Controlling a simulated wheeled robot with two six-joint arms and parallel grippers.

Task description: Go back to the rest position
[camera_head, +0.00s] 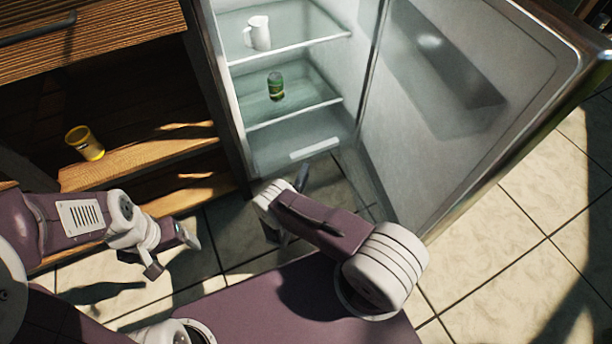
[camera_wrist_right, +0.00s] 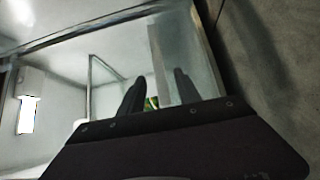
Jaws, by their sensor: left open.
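My left gripper (camera_head: 174,252) is at the lower left of the head view, open and empty above the tiled floor. My right gripper (camera_wrist_right: 158,88) shows two dark fingers standing apart in the right wrist view, with nothing held between them. In the head view, my right gripper is partly hidden by its own arm, low in front of the open fridge. The wrist camera faces into the fridge. A green can (camera_head: 276,87) stands on the middle fridge shelf, apart from both grippers; part of it (camera_wrist_right: 151,103) shows beyond the right fingers.
A white mug (camera_head: 260,34) stands on the fridge's upper shelf (camera_head: 300,45). The open fridge door (camera_head: 455,120) fills the right side. A wooden cabinet (camera_head: 165,150) at left holds a yellow cup (camera_head: 86,143). The tiled floor (camera_head: 540,260) at lower right is clear.

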